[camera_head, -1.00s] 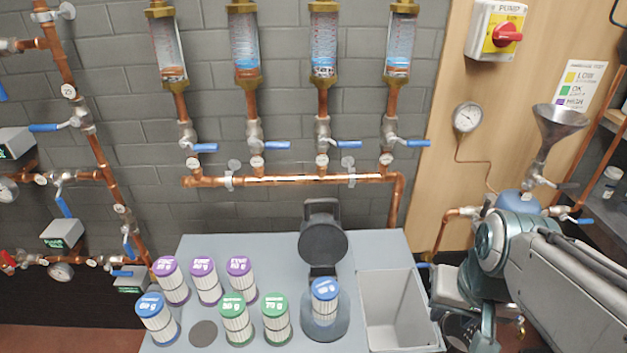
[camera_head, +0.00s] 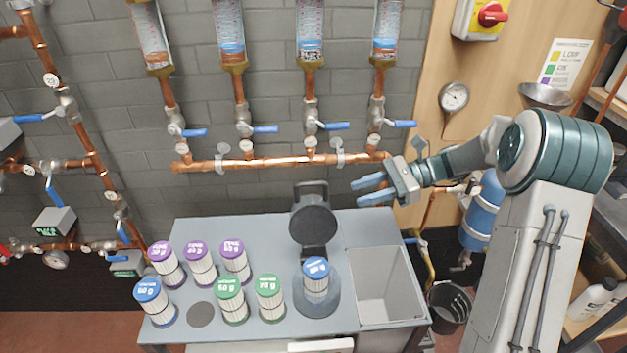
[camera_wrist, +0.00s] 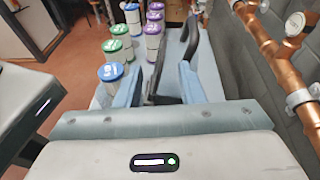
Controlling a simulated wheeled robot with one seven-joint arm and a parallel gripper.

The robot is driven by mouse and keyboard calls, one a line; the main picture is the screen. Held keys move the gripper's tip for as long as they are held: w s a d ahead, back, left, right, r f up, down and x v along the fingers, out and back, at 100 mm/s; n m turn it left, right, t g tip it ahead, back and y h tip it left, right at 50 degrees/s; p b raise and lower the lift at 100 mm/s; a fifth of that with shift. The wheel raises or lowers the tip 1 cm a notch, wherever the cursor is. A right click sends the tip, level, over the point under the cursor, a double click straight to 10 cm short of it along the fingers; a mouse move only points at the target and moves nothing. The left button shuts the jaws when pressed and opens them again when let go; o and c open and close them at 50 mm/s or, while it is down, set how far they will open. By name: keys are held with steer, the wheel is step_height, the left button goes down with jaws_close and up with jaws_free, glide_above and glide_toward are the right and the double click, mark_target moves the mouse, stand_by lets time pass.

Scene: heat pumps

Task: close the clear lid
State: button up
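The lid (camera_head: 313,226) is a dark round disc with a handle-like loop on top. It stands open, nearly upright, behind a grey round housing (camera_head: 318,303) on the table. A blue-capped filter (camera_head: 316,282) sits in the housing. In the wrist view the lid (camera_wrist: 191,45) shows nearly edge-on, ahead of my fingers. My gripper (camera_head: 358,192) has two blue fingers spread apart with nothing between them. It is up and to the right of the lid, apart from it in the head view. Its fingers also show in the wrist view (camera_wrist: 160,70).
The grey table (camera_head: 250,335) holds several purple- and green-capped filters and another blue-capped one (camera_head: 150,298) at left. An open grey bin (camera_head: 384,287) is set right of the housing. Copper pipe (camera_head: 270,161) and blue-handled valves run along the wall behind.

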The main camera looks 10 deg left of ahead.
mark_target(320, 183)
steer(key=w+m+y, duration=0.2)
steer(key=w+y, duration=0.1)
steer(key=w, duration=0.2)
steer(key=p+x, duration=0.1)
steer(key=x, duration=0.3)
steer(key=p+x, duration=0.1)
steer(key=x, duration=0.3)
steer(key=p+x, duration=0.1)
steer(key=x, duration=0.4)
steer(key=shift+s+f, duration=0.15)
steer(key=shift+f, duration=0.2)
jaws_close()
